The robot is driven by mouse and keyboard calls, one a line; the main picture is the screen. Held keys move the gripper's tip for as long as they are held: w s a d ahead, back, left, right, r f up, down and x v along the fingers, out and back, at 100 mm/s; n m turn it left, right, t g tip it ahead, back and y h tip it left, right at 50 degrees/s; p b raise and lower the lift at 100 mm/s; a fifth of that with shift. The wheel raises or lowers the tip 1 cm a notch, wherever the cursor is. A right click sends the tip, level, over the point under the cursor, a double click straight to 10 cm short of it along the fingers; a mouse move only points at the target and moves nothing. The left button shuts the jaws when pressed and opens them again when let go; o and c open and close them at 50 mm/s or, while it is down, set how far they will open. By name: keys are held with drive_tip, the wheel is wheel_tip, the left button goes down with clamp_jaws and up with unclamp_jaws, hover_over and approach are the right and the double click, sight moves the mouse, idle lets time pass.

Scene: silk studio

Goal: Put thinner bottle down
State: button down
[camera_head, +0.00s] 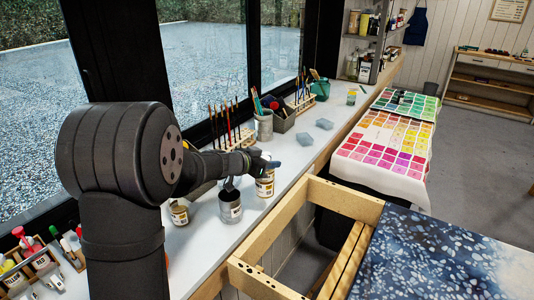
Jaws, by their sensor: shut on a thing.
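A pale container with a gold-brown label (264,188) shows directly below the tip. I cannot tell whether it is the held bottle or a separate jar, or whether the held thing touches the counter.
A grey metal can (230,209) and a small labelled jar (179,214) stand on the counter (204,245) left of the gripper. Brush racks and a grey pot (263,127) stand behind, by the window. A wooden frame (285,222) borders the front.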

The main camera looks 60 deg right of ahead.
drive_tip(key=w+f, duration=0.9)
drive_tip(key=shift+d+f, duration=0.2)
drive_tip(key=shift+f, duration=0.05)
drive_tip(key=shift+w, duration=0.1)
drive_tip(key=shift+f, duration=0.2)
drive_tip(key=c, duration=1.1)
unclamp_jaws()
drive_tip(key=shift+o, duration=0.2)
drive_tip(key=shift+r, duration=0.1)
